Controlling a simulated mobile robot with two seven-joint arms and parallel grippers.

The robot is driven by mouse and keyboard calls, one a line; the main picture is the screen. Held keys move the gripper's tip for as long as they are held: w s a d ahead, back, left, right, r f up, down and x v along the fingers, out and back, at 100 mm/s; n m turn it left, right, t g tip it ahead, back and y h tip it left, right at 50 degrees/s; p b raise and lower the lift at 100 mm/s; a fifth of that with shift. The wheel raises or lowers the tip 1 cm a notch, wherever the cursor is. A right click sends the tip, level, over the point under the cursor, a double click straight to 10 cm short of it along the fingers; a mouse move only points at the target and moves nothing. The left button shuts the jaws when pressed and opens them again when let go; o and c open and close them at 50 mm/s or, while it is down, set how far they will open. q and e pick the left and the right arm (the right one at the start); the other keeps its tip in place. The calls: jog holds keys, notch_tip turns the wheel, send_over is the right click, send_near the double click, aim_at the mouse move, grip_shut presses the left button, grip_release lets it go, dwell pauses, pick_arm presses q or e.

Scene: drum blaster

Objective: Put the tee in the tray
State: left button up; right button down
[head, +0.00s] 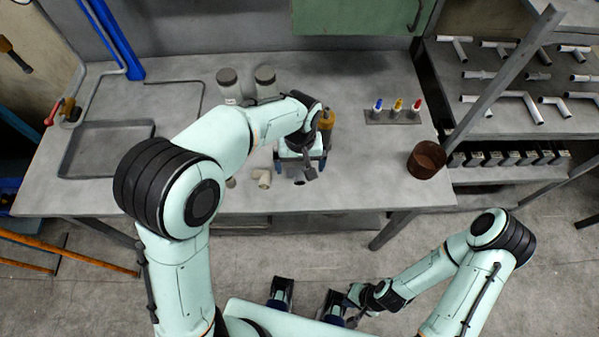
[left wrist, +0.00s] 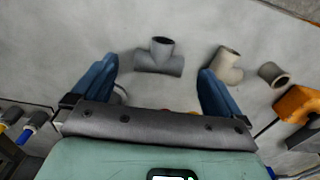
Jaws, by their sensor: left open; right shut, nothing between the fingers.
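A grey pipe tee (left wrist: 160,58) lies on the bench, just beyond and between the spread fingers of my left gripper (left wrist: 155,80) in the left wrist view. My left gripper is open and empty. The grey tray (head: 106,150) is flat and empty at the bench's left. My right gripper (head: 347,309) is low in front of the bench, shut and empty.
A short ring (left wrist: 272,74) lies near the beige tee. Two grey-lidded jars (head: 228,84) stand behind. A holder (head: 393,117) with coloured tips and a brown can (head: 427,160) are at right. A shelf with white pipe fittings (head: 480,75) stands further right.

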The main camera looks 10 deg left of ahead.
aim_at(300, 172)
pick_arm(q)
jog(key=f, duration=0.5)
jog(key=shift+w+a, duration=0.15)
jog(key=shift+w, duration=0.1)
jog(key=c, duration=1.4)
pick_arm(e)
jog(key=shift+s+f, duration=0.1)
jog(key=shift+f, duration=0.15)
